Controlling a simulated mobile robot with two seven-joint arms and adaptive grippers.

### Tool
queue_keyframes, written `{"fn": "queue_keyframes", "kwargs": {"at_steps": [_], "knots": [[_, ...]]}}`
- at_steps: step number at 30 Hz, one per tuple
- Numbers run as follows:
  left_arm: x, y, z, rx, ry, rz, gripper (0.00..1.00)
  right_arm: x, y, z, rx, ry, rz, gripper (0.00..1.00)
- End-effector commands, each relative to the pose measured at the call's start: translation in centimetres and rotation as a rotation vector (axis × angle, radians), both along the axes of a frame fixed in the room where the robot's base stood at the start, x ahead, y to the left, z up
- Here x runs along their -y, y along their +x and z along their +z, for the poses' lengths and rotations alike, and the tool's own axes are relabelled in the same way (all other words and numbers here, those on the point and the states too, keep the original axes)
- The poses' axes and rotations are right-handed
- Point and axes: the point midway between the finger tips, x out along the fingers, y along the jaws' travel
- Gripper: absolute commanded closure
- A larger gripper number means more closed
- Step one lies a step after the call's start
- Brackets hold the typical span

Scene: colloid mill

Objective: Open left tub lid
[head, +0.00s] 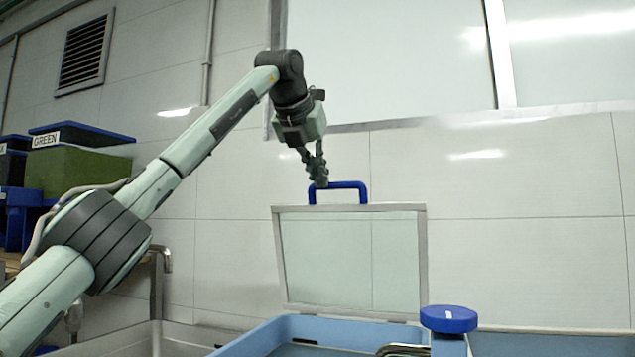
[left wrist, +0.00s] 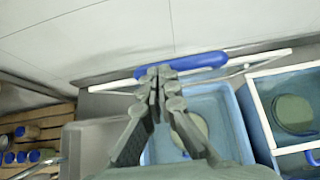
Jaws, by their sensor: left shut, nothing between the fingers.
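The left tub lid (head: 350,262), a clear panel in a pale frame, stands upright at the back of the blue tub (head: 290,330). Its blue handle (head: 345,187) is on its top edge. In the left wrist view the lid is seen nearly edge-on, with the blue handle (left wrist: 185,66) just beyond my fingertips. My left gripper (head: 319,181) is shut and empty at the left end of the handle; I cannot tell whether it touches it. It also shows in the left wrist view (left wrist: 160,75). My right gripper is out of view.
A blue round-topped post (head: 449,319) stands in front at the right. A metal sink (head: 180,340) lies left of the tub. Green and blue bins (head: 80,165) are at the far left. A second framed tub (left wrist: 285,110) shows at right in the wrist view. The tiled wall is close behind.

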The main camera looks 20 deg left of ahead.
Motion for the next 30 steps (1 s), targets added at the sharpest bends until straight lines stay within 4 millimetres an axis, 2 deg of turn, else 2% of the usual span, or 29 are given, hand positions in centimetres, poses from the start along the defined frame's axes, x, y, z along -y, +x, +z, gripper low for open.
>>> {"fn": "queue_keyframes", "kwargs": {"at_steps": [23, 26, 30], "knots": [[-0.1, 0.1, 0.2, -0.006, 0.001, 0.002, 1.0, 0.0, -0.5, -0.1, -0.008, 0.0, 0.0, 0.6], [-0.1, -0.5, 0.8, -0.003, 0.001, 0.002, 1.0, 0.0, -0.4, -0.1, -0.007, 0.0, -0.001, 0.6], [-0.1, -2.6, 2.5, 0.0, 0.001, 0.001, 1.0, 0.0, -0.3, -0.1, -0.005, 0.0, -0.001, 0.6]]}}
